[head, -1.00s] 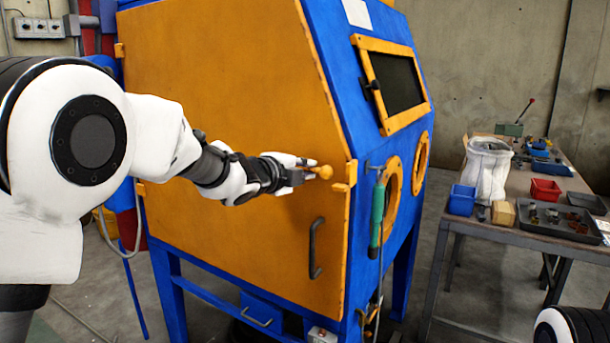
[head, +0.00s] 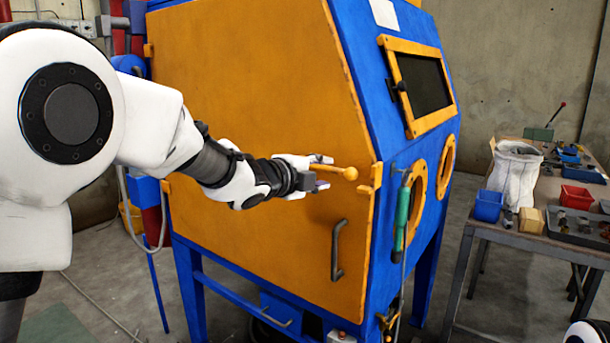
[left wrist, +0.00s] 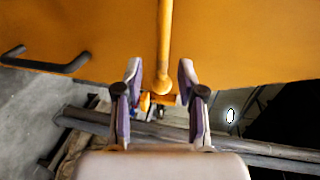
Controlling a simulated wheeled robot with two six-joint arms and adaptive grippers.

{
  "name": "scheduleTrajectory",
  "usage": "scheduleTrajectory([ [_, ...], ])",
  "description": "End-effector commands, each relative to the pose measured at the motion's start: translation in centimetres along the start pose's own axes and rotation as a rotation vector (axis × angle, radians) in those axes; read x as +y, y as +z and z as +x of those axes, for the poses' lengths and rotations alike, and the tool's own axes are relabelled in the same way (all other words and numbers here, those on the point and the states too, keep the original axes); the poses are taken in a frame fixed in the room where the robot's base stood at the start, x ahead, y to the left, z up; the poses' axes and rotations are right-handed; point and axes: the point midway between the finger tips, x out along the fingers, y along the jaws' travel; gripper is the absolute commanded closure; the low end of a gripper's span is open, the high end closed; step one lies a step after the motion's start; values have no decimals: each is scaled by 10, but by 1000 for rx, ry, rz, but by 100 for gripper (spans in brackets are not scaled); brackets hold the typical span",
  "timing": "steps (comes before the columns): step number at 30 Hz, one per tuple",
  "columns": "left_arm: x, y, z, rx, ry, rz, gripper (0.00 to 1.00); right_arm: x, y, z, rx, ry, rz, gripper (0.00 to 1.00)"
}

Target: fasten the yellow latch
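The yellow latch (head: 336,170) is a bar with a ball end on the orange cabinet door (head: 250,110). In the head view it lies nearly level, its ball a little left of the bracket (head: 376,176) at the door's edge. My left gripper (head: 321,173) is open at the latch, one finger above the bar and one below. In the left wrist view, the latch (left wrist: 164,45) runs down between the two spread fingers (left wrist: 160,82), with a gap on each side. The latch's pivot end is partly hidden by the gripper. My right gripper is out of view.
A dark door handle (head: 338,250) sits below the latch. A green-handled tool (head: 402,218) hangs on the blue cabinet side. A workbench (head: 500,232) with bins, a white sack and a tray stands at right. Open floor lies between cabinet and bench.

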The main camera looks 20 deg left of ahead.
Motion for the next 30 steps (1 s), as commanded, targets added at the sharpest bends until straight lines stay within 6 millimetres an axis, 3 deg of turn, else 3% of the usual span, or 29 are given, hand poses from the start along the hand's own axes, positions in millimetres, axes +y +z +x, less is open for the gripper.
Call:
scheduleTrajectory([
  [6,0,0,-57,0,-1,-3,61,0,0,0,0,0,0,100],
  [10,0,1,-77,-1,0,-2,61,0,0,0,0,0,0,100],
  [30,0,0,-82,0,1,0,61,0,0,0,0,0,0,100],
])
